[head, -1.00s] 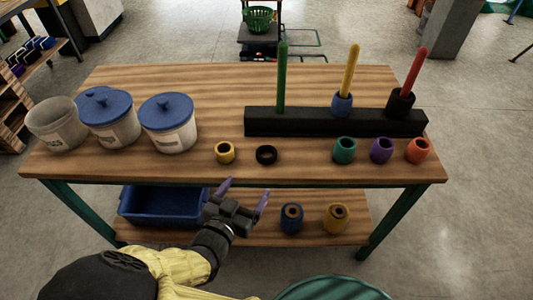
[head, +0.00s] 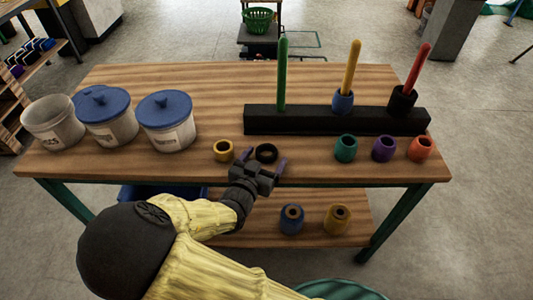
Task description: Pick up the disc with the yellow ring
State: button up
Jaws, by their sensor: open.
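A short yellow ring-shaped piece (head: 223,150) with a dark centre stands near the front edge of the wooden table. A similar black ring (head: 266,152) lies just right of it. My gripper (head: 263,163) is open and empty at the table's front edge. Its two purple-tipped fingers point away from me, with the black ring between and just beyond them in the picture. The left fingertip is close to the right side of the yellow piece. I cannot tell the gripper's height above the table.
Green, purple and orange cylinders (head: 383,149) stand to the right. A black rack (head: 337,122) with upright coloured rods is behind. White tubs (head: 168,125), some blue-lidded, stand at left. Blue and yellow spools (head: 337,219) sit on the lower shelf. The table's back left is clear.

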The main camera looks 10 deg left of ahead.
aim_at(269, 147)
jog(key=shift+a+b+x, duration=0.2)
jog(key=shift+b+x, duration=0.05)
jog(key=shift+x, duration=1.05)
jog(key=shift+a+b+x, duration=0.2)
jog(key=shift+b+x, duration=0.05)
jog(key=shift+x, duration=1.05)
jog(key=shift+r, duration=0.15)
jog(key=c, duration=1.1)
jog(key=shift+o, duration=0.2)
